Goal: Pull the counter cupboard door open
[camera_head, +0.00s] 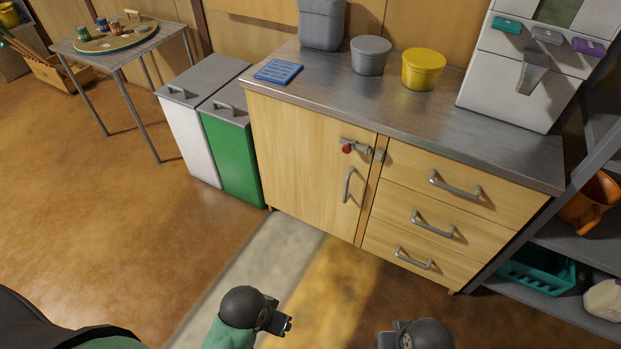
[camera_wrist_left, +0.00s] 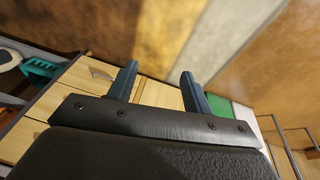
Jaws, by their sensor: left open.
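The counter cupboard door (camera_head: 300,165) is a pale wood panel on the left of the counter front, shut flush. Its upright metal bar handle (camera_head: 347,186) sits near its right edge. Above the handle is a metal latch (camera_head: 358,147) with a red knob (camera_head: 346,149), reaching toward the frame by the drawers. My left gripper (camera_head: 287,325) is low in front of the counter, well apart from the door. In the left wrist view its two fingers (camera_wrist_left: 158,80) are spread with nothing between them. My right arm shows at the bottom edge; its fingertips cannot be made out.
Three drawers (camera_head: 450,190) with bar handles are right of the door. A green bin (camera_head: 235,150) and a white bin (camera_head: 190,130) stand left of it. A dark shelf rack (camera_head: 560,245) stands at right. The floor before the door is clear.

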